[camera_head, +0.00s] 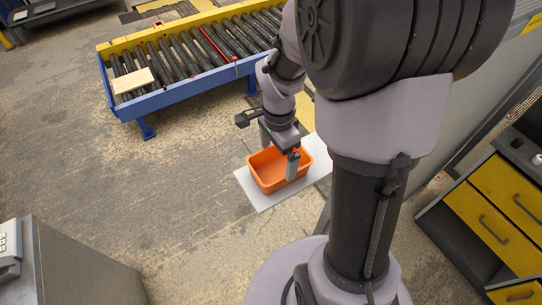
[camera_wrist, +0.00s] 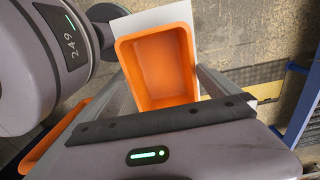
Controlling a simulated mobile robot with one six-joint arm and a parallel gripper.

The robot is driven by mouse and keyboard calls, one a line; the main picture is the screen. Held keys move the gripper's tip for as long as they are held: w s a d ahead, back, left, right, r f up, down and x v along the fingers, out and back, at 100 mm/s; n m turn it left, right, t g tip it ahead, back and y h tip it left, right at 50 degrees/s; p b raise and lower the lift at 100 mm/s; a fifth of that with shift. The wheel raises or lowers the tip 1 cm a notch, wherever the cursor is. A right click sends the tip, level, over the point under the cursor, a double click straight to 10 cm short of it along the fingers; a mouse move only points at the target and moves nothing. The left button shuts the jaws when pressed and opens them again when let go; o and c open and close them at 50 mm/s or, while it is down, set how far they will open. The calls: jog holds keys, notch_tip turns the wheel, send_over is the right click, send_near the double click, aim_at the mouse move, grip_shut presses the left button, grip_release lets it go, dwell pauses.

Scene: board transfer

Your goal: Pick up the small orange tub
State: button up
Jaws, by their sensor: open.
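The small orange tub (camera_head: 268,180) is an open, empty-looking rectangular bin standing upright on a white board (camera_head: 262,201). My gripper (camera_head: 279,155) is open over it, one finger at its far side and the other in front of its right part. In the wrist view the tub (camera_wrist: 156,78) shows between the two fingers of my gripper (camera_wrist: 164,75), with the white board (camera_wrist: 140,22) beyond it. The fingers are not closed on the tub. I cannot tell whether either finger touches it or how deep they reach.
A roller conveyor (camera_head: 190,55) with a blue and yellow frame stands behind, a pale flat board (camera_head: 132,80) on its left end. A yellow-drawer cabinet (camera_head: 490,215) is at the right, a grey cabinet (camera_head: 75,265) at lower left. Another orange object (camera_wrist: 50,138) shows in the wrist view.

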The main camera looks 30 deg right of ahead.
aim_at(279, 173)
jog(key=shift+s+f, duration=0.1)
jog(key=shift+f, duration=0.5)
jog(key=f, duration=0.1)
jog(key=f+b, duration=0.1)
jog(key=f, duration=0.1)
jog(key=d+f+b, duration=0.1)
jog(key=f, duration=0.1)
jog(key=shift+w+f, duration=0.15)
jog(key=shift+w, duration=0.05)
jog(key=shift+a, duration=0.1)
jog(key=c, duration=1.1)
jog(key=shift+c, duration=0.2)
